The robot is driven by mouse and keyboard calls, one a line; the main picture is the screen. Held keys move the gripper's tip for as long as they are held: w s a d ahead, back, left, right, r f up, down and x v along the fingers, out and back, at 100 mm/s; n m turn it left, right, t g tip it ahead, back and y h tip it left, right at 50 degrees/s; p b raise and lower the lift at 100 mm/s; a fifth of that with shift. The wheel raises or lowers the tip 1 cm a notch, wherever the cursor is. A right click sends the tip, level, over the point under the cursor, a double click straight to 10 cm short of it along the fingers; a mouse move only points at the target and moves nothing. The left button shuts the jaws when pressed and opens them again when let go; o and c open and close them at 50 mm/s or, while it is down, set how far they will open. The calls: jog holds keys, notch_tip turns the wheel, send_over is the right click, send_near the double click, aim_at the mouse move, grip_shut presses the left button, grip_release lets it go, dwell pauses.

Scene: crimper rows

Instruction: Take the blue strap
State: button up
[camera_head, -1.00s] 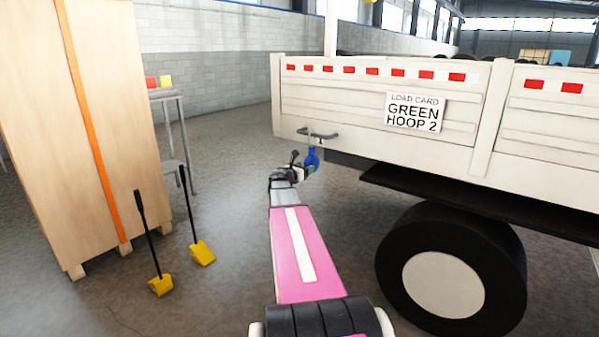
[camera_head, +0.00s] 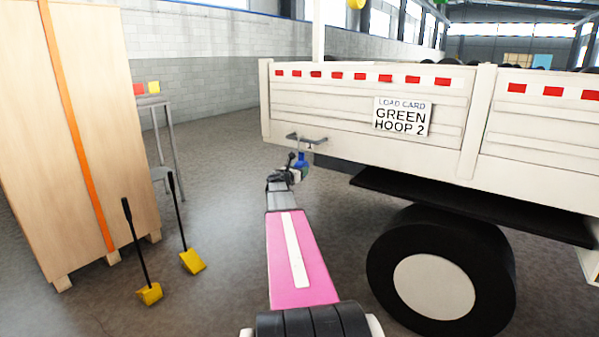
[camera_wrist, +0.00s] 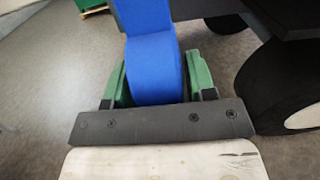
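The blue strap (camera_head: 301,161) hangs below a metal bar (camera_head: 306,139) on the side of the white truck bed. My gripper (camera_head: 292,173) is at the strap, just below the bar. In the wrist view the blue strap (camera_wrist: 155,68) runs down from the top edge and fills the space between the two green finger pads of my gripper (camera_wrist: 157,78). The pads appear to lie against both of its sides. The strap's lower end is hidden behind the dark gripper body. Whether its top is still on the bar is too small to tell.
The truck bed (camera_head: 350,112) bears a load card (camera_head: 402,117) reading "GREEN HOOP 2". A dark step (camera_head: 470,203) and a wheel (camera_head: 440,270) are at right. At left stand a wooden crate (camera_head: 85,140), two yellow wheel chocks (camera_head: 192,261) with handles, and a metal table (camera_head: 172,135).

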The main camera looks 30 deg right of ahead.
aim_at(298, 164)
jog(key=c, duration=0.7)
jog(key=shift+r, duration=0.1)
jog(key=shift+r, duration=0.1)
jog(key=shift+r, duration=1.55)
jog(key=shift+a, duration=0.1)
jog(key=v, duration=1.1)
jog(key=shift+s+a, duration=0.2)
jog(key=shift+a, duration=0.15)
jog(key=shift+f, duration=0.1)
